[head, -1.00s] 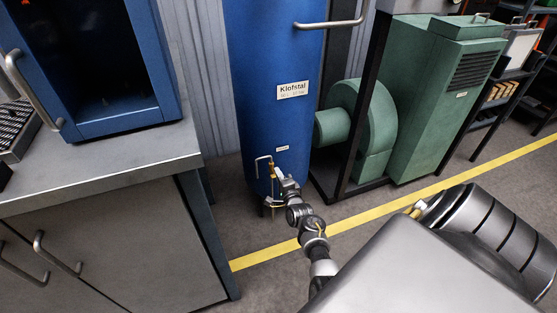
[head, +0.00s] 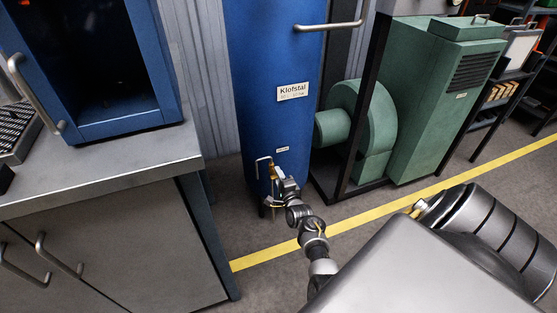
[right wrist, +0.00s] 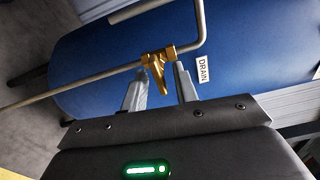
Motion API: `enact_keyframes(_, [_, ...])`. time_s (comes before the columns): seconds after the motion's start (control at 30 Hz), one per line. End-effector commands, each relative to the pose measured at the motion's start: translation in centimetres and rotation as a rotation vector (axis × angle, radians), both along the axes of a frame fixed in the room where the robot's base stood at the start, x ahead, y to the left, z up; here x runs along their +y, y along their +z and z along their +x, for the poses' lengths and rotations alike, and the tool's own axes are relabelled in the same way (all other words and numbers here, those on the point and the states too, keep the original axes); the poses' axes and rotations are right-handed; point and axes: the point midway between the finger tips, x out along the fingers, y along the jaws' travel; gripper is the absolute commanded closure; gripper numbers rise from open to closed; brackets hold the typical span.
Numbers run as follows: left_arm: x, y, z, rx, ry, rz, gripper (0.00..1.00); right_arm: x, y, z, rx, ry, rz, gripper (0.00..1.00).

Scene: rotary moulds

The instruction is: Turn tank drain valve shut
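The blue tank (head: 275,120) stands upright at the centre of the head view. Its brass drain valve (head: 274,172) sits low on its front, on a thin bent pipe. In the right wrist view the brass valve (right wrist: 157,62) lies just beyond the fingertips, its lever pointing down between them. A DRAIN label (right wrist: 203,69) is beside it. My right gripper (right wrist: 160,75) is open, one finger on each side of the lever with visible gaps. In the head view the right gripper (head: 279,180) is at the valve, partly covering it. My left gripper is not in view.
A grey workbench (head: 100,180) with a blue cabinet (head: 115,122) stands at the left. A green blower (head: 365,120) in a black frame and a green housing (head: 435,110) stand to the right.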

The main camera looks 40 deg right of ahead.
Motion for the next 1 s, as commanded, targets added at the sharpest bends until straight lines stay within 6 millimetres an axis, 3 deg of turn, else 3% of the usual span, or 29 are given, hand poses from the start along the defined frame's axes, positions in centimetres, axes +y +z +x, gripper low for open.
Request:
enact_keyframes(0.33, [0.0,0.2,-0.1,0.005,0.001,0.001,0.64,0.3,0.0,-0.8,0.001,-0.001,-0.001,0.71])
enact_keyframes(0.43, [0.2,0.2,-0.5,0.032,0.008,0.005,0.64,0.8,0.1,-2.2,0.002,-0.001,0.0,0.71])
enact_keyframes(0.5, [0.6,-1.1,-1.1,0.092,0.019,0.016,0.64,1.2,0.1,-3.5,0.002,-0.001,0.0,0.71])
enact_keyframes(0.73, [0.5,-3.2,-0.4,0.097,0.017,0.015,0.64,2.7,0.1,-7.7,0.002,-0.001,0.0,0.71])
enact_keyframes(1.0, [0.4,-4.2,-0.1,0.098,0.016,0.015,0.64,3.6,0.0,-10.1,0.0,0.0,-0.001,0.71])
